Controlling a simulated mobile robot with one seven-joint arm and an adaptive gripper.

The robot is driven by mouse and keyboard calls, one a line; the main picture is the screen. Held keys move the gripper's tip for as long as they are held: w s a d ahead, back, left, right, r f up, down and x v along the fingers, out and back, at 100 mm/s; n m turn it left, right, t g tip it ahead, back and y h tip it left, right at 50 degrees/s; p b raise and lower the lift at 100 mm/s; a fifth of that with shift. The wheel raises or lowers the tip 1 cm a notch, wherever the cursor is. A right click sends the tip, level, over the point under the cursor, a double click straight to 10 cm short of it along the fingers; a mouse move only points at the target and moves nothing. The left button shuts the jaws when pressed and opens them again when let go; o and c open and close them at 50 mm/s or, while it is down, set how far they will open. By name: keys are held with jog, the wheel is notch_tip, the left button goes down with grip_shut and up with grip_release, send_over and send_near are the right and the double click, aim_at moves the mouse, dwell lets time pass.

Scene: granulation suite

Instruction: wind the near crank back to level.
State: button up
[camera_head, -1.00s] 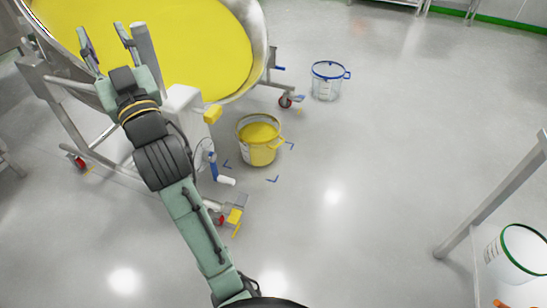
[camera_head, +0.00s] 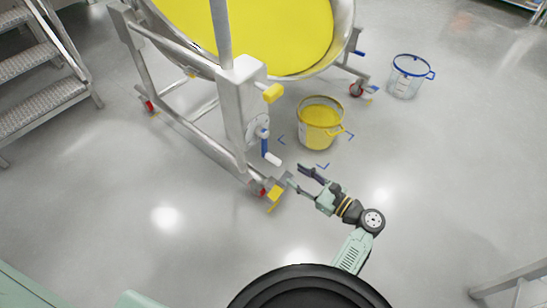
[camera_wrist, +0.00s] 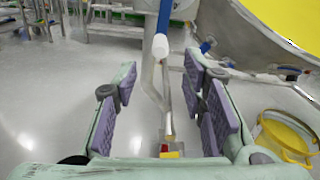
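The near crank has a blue arm (camera_head: 264,145) that hangs down from the grey post, with a white handle (camera_head: 273,158) at its lower end. In the wrist view the white handle (camera_wrist: 160,46) is ahead, between the fingers and a little above their tips. My gripper (camera_head: 297,176) is open and empty, below and right of the handle and apart from it. It also shows in the wrist view (camera_wrist: 160,82). The large steel bowl (camera_head: 345,40) on the frame is tilted and holds yellow material.
A bucket with yellow contents (camera_head: 318,138) stands under the bowl's lip, among blue floor marks. A clear bucket with a blue rim (camera_head: 405,85) stands behind it. A yellow pedal (camera_head: 275,193) juts out at the frame's foot. Metal steps (camera_head: 40,95) stand left.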

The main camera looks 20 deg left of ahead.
aim_at(266, 154)
jog(key=p+x, duration=0.1)
jog(key=x, duration=0.9)
jog(key=shift+w+a, duration=0.15)
jog(key=shift+a, duration=0.15)
jog(key=shift+c, duration=0.3)
grip_shut()
